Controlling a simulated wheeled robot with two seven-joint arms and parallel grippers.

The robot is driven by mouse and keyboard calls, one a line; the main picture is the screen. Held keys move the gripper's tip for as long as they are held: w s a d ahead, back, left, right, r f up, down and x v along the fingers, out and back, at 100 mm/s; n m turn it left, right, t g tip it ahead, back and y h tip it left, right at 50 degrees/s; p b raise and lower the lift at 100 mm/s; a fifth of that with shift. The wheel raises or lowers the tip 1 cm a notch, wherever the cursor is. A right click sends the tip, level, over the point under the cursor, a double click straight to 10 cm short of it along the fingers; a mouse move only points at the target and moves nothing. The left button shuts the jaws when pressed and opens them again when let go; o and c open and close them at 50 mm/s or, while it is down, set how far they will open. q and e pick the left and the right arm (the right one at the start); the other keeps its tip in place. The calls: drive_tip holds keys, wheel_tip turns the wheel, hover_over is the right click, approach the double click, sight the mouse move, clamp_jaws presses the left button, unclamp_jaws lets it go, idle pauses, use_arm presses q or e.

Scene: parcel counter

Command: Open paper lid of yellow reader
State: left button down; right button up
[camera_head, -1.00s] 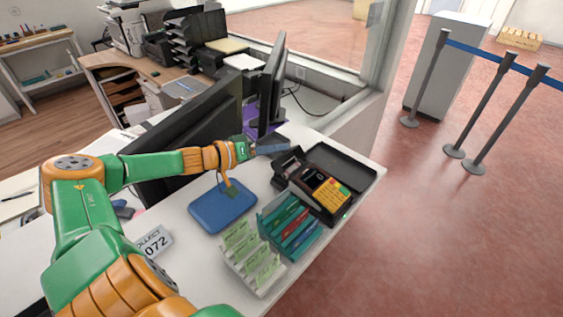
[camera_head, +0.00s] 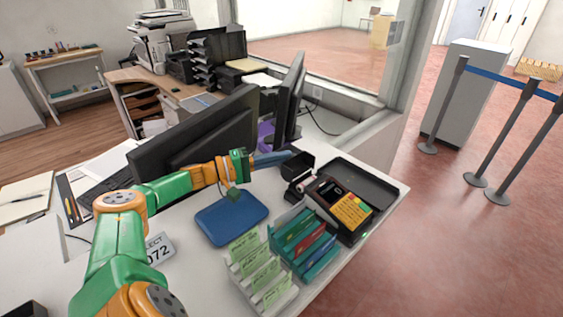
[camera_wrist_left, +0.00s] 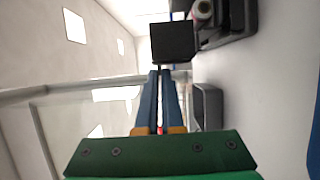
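The reader (camera_head: 350,208) is a dark terminal with yellow keys, near the right end of the counter. Its black paper lid (camera_head: 301,166) stands raised at the back, with a paper roll (camera_head: 304,184) showing beside it. My left gripper (camera_head: 287,157) reaches in from the left, its long blue fingers at the lid's edge. In the left wrist view the two fingers (camera_wrist_left: 161,74) lie close together, tips just below the dark square lid (camera_wrist_left: 172,42); the roll (camera_wrist_left: 203,10) shows to its right. Whether the tips touch the lid is unclear. My right gripper is out of view.
A black tray (camera_head: 385,190) lies behind the reader. A blue pad (camera_head: 232,217) and racks with green cards (camera_head: 258,268) and coloured folders (camera_head: 306,243) stand in front. Monitors (camera_head: 195,130) stand close behind my left arm.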

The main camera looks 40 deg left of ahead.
use_arm(q)
drive_tip(key=shift+a+f+n, duration=0.1)
drive_tip(key=shift+f+n, duration=0.05)
drive_tip(key=shift+n, duration=0.25)
drive_tip(key=c, duration=1)
unclamp_jaws()
drive_tip(key=shift+w, duration=0.1)
drive_tip(key=shift+c, duration=0.2)
drive_tip(key=shift+b+v, duration=0.3)
drive_tip(key=shift+v, duration=3.25)
drive_tip(key=shift+o, duration=0.2)
drive_tip(key=shift+f, duration=0.1)
